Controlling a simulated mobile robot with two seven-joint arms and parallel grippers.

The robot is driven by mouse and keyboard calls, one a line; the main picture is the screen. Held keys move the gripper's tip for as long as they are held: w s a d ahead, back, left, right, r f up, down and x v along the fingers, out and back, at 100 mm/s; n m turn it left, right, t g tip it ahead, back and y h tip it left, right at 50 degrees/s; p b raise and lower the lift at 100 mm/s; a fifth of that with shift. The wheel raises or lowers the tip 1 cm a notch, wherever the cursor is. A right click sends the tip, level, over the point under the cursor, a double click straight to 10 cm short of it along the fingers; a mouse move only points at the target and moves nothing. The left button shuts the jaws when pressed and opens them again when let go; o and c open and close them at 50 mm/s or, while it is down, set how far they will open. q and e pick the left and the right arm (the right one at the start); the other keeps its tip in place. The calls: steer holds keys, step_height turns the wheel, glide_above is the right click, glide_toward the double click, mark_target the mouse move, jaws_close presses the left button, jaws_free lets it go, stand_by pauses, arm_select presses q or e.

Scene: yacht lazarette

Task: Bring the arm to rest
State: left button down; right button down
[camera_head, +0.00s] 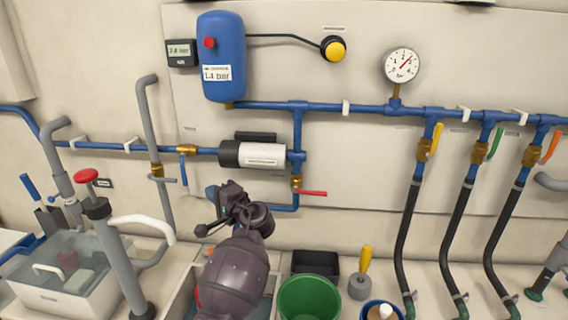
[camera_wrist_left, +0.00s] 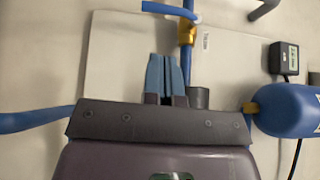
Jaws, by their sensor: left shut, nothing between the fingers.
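My left gripper (camera_head: 213,193) shows in the head view at the end of my dark arm, which rises from the bottom. It is in front of the wall, just below the black and white pump (camera_head: 252,154) and left of the red-handled valve (camera_head: 310,193). In the left wrist view its blue fingers (camera_wrist_left: 167,74) are together, with nothing between them. A brass fitting (camera_wrist_left: 186,33) on a blue pipe shows just beyond the fingertips. I cannot tell whether they touch it. My right gripper is not in view.
A blue tank (camera_head: 222,58) and a pressure gauge (camera_head: 401,66) are on the wall. Hoses with coloured valve handles hang at the right. A green bucket (camera_head: 309,298) and a black box (camera_head: 316,263) stand by my forearm. A clear-lidded box (camera_head: 70,270) is at the left.

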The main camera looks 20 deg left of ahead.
arm_select(q)
steer(key=w+d+t+h, duration=0.5)
steer(key=t+h, duration=0.1)
steer(key=t, duration=0.1)
steer(key=s+d+f+t+h, duration=0.2)
steer(key=s+d+f+h, duration=0.4)
steer(key=f+h, duration=0.1)
steer(key=s+f+n+g+h, duration=0.1)
steer(key=s+f, duration=0.5)
steer(key=s, duration=0.3)
steer(key=s+d+f+n+g+h, duration=0.1)
steer(key=s+f, duration=0.6)
steer(key=s, duration=0.3)
steer(key=s+f+n+g+h, duration=0.1)
steer(key=s+f+h, duration=0.1)
steer(key=s+f, duration=0.5)
steer(key=s, duration=0.3)
steer(key=shift+s+d+g, duration=0.15)
steer(key=shift+d+g, duration=0.25)
steer(key=shift+f, duration=0.1)
